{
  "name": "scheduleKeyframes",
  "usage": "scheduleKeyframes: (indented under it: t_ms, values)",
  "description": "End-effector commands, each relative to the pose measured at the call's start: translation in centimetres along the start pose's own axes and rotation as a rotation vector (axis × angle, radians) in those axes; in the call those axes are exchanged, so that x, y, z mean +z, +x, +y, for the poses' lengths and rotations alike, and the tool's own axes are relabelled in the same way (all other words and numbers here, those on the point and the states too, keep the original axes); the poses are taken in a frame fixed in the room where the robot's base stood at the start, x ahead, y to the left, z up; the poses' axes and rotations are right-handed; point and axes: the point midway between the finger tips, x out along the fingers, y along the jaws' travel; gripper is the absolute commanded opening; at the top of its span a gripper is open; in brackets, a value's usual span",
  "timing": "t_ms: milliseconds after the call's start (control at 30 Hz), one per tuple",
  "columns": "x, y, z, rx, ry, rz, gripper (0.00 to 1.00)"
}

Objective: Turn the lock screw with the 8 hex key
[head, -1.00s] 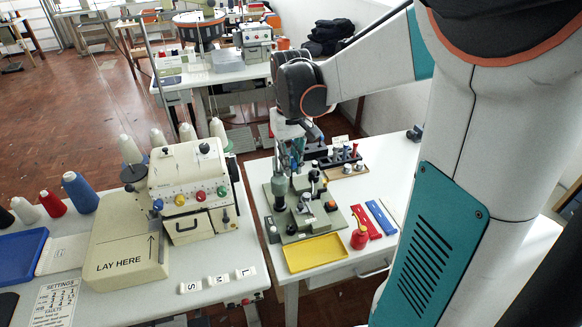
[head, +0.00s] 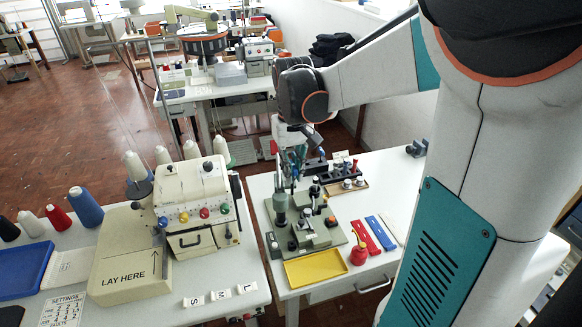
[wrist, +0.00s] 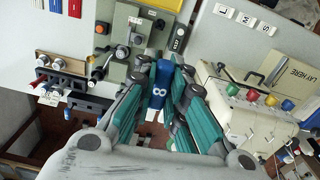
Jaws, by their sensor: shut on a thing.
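My gripper (wrist: 158,100) is shut on a blue block marked 8 (wrist: 157,78), the handle of the 8 hex key, in the wrist view. The key's shank and tip are hidden in this view. In the head view my gripper (head: 291,168) points down over the rear left part of the grey-green fixture (head: 335,238). The fixture carries posts, black knobs and an orange button; it also shows in the wrist view (wrist: 122,18), beyond the blue handle. I cannot make out the lock screw, nor whether the key touches it.
A yellow tray (head: 316,270) lies before the fixture. A dark tool rack (head: 318,165) stands behind.

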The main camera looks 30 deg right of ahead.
Motion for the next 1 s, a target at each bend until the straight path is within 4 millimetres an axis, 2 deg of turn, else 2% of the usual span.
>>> scheduleKeyframes:
  t_ms: [167, 400, 500, 633, 1000]
  values:
    - [-0.5, 4.7, 0.0, 0.0, 0.025, 0.0, 0.0]
    - [-0.5, 13.2, 0.0, 0.0, 0.079, 0.0, 0.0]
    - [-0.3, 15.6, 0.0, 0.0, 0.096, 0.0, 0.0]
    - [-0.1, 17.3, 0.0, 0.0, 0.11, 0.0, 0.0]
    - [0.0, 18.8, 0.0, 0.0, 0.113, 0.0, 0.0]
